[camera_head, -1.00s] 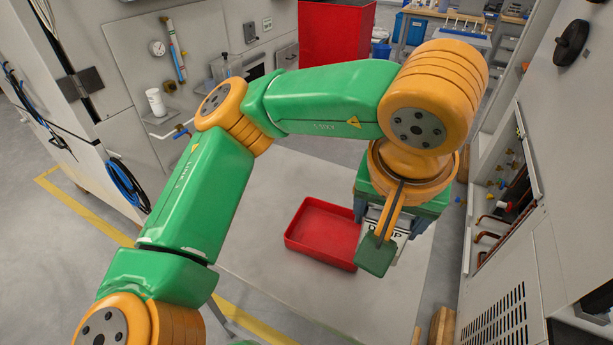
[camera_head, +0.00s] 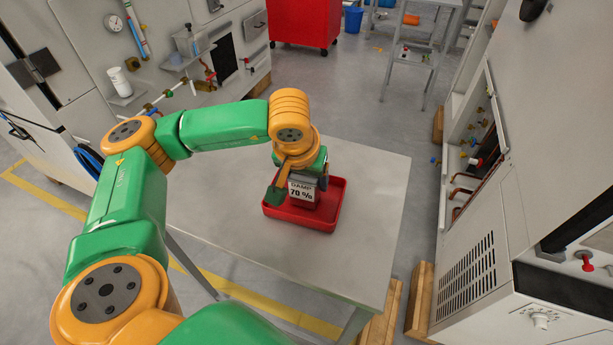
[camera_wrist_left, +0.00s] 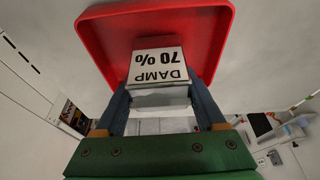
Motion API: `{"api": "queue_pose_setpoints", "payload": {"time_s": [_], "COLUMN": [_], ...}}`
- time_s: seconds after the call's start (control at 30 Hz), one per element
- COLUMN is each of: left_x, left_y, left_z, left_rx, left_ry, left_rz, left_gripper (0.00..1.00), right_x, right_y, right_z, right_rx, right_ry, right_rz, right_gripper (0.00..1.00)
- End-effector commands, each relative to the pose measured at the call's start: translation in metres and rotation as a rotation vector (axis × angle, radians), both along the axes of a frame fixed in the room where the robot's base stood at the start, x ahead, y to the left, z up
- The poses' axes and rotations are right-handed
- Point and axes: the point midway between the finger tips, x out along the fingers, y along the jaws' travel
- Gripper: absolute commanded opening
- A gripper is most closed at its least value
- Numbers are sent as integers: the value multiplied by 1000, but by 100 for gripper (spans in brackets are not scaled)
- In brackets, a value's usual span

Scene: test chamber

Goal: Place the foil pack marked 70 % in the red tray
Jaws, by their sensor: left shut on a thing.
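The foil pack (camera_head: 303,191) marked DAMP 70 % has a white label with black print. My left gripper (camera_head: 300,177) is shut on it. In the left wrist view the pack (camera_wrist_left: 157,66) sits between the two fingers, its label upside down. The red tray (camera_head: 341,192) is on the grey table, and the pack is over or inside it. I cannot tell whether the pack touches the tray floor. In the left wrist view the tray (camera_wrist_left: 213,25) spreads behind the pack. My right gripper is out of view.
The grey table (camera_head: 376,190) is bare around the tray. A machine cabinet (camera_head: 490,225) with open pipework stands to the right, and a grey panel with a white canister (camera_head: 119,82) stands at the left. A red cabinet (camera_head: 306,20) is at the back.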

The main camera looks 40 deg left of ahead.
Motion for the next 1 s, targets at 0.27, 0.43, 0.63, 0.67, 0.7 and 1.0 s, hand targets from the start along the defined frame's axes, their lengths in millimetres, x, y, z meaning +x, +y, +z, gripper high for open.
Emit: {"api": "queue_pose_setpoints", "payload": {"time_s": [0.27,0.43,0.63,0.67,0.7,1.0], "left_x": [0,0,-6,-8,-11,-33], "left_y": [0,0,-3,-4,-5,-11], "left_z": [-2,-2,20,27,37,104], "left_rx": [-1,-1,-2,-2,-2,0], "left_ry": [0,0,-5,-7,-7,-5], "left_rz": [0,1,-1,-1,0,-1], "left_gripper": [100,100,100,100,100,100], "right_x": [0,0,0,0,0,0], "right_y": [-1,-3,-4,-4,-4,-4], "right_z": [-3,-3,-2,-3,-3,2], "right_rx": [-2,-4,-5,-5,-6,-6], "right_ry": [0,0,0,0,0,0], "right_rz": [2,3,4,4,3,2], "right_gripper": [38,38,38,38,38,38]}}
